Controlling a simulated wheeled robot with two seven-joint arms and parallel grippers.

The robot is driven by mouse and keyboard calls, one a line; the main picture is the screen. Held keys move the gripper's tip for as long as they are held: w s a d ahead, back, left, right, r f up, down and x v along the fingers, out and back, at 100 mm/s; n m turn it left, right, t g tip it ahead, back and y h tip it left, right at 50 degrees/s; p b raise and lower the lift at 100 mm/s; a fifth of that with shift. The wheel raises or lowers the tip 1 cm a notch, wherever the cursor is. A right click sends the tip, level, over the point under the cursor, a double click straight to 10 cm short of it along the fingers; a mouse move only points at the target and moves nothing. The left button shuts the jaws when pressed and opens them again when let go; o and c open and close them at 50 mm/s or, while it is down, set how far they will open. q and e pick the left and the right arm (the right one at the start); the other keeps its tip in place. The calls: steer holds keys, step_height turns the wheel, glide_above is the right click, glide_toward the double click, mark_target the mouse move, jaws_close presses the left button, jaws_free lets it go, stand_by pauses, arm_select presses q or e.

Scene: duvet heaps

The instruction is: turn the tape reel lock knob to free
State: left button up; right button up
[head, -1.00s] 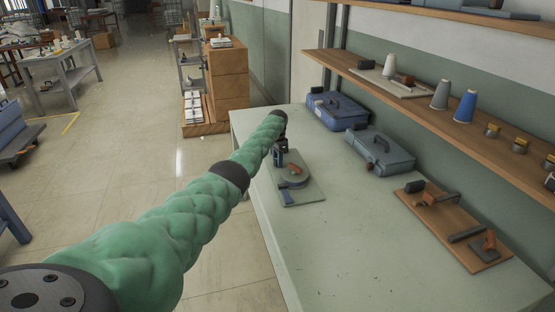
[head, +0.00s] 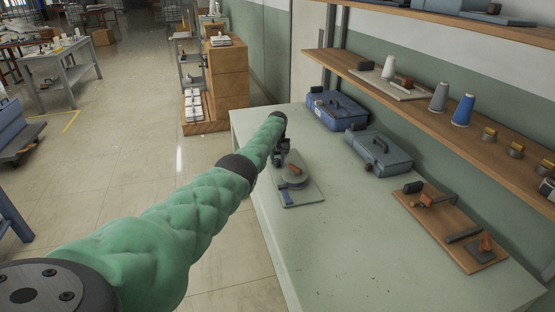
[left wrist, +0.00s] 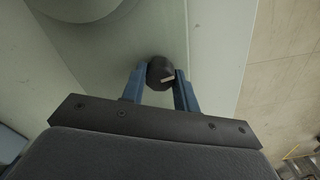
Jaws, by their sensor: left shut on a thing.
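The tape reel fixture is a grey-green plate (head: 305,192) on the bench, with a round grey reel (head: 294,180) and an orange-brown part on it. My left gripper (head: 278,160) is at the fixture's far left corner, beside the reel. The left wrist view shows the dark round lock knob (left wrist: 159,67) between the two blue fingers of my left gripper (left wrist: 160,76), which is shut on it. A short pale mark on the knob points to the right. In the head view the knob is too small to make out. My right gripper is not in view.
The pale green bench (head: 330,250) is clear in front of the fixture. A blue case (head: 337,110) and a grey-blue case (head: 379,154) stand behind it. A wooden board (head: 452,228) with tools lies to the right, below a wall shelf (head: 440,105).

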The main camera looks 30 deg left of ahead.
arm_select(q)
steer(key=n, duration=0.5)
steer(key=shift+n+p, duration=0.35)
steer(key=shift+n, duration=0.65)
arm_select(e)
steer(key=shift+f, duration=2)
arm_select(q)
steer(key=o, duration=1)
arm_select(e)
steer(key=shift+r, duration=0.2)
